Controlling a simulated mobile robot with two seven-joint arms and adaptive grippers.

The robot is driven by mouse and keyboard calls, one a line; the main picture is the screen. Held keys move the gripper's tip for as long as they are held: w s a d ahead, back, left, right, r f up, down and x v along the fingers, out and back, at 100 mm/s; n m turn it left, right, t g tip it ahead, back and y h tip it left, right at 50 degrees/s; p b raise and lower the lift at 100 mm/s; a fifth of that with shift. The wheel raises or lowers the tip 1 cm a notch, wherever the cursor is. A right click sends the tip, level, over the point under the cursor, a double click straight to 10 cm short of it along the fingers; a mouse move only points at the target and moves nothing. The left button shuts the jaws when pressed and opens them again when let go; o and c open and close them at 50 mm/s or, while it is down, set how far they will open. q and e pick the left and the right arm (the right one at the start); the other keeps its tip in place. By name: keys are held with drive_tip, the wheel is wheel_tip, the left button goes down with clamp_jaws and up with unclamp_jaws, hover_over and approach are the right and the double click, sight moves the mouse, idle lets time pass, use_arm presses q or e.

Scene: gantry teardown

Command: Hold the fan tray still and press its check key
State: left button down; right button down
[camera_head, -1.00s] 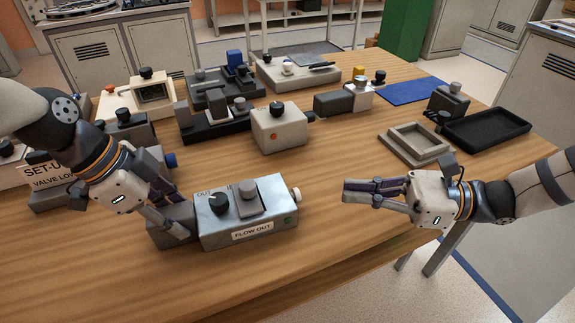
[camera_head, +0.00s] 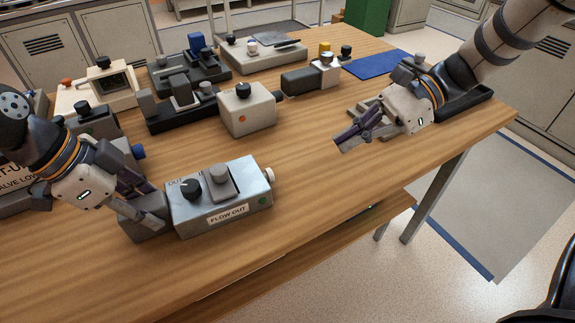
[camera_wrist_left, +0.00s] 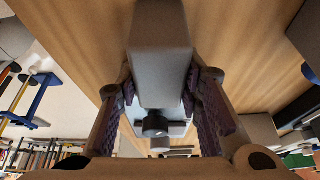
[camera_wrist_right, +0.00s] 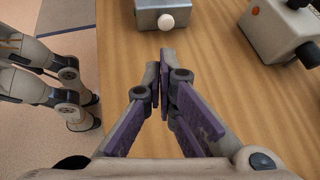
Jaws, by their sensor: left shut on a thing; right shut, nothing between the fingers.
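The fan tray, which I take to be the grey metal box labelled FLOW OUT (camera_head: 222,213), sits on the table at front centre. On top are a black knob (camera_head: 191,188) and a grey raised block (camera_head: 221,184). A cream round key (camera_head: 269,175) sticks out of its right end, above a green dot. My left gripper (camera_head: 147,203) is shut on the dark grey block (camera_wrist_left: 160,60) at the tray's left end. My right gripper (camera_head: 346,143) is shut and empty, apart from the tray to its right. The right wrist view shows the cream key (camera_wrist_right: 166,20) beyond its fingertips (camera_wrist_right: 163,75).
A white box with an orange button (camera_head: 248,112) stands behind the tray. A grey frame (camera_head: 362,107) and black tray (camera_head: 470,96) lie near my right arm. Several other devices and a blue mat (camera_head: 377,65) fill the back. Bare wood lies between tray and right gripper.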

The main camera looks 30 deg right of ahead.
sight(267, 176)
drive_tip(key=w+r+g+h, duration=0.1)
drive_tip(key=w+d+r+n+g+h, duration=0.1)
drive_tip(key=shift+w+r+h, duration=0.25)
drive_tip(key=shift+w+h, duration=0.15)
drive_tip(key=x, duration=0.9)
drive_tip(key=shift+s+a+f, duration=0.1)
drive_tip(key=shift+s+f, duration=0.05)
drive_tip(key=shift+f, duration=0.05)
drive_tip(key=a, duration=0.3)
drive_tip(key=shift+w+a+f+n, duration=0.2)
drive_tip(key=shift+a+f+n, duration=0.1)
drive_tip(key=shift+a, duration=0.4)
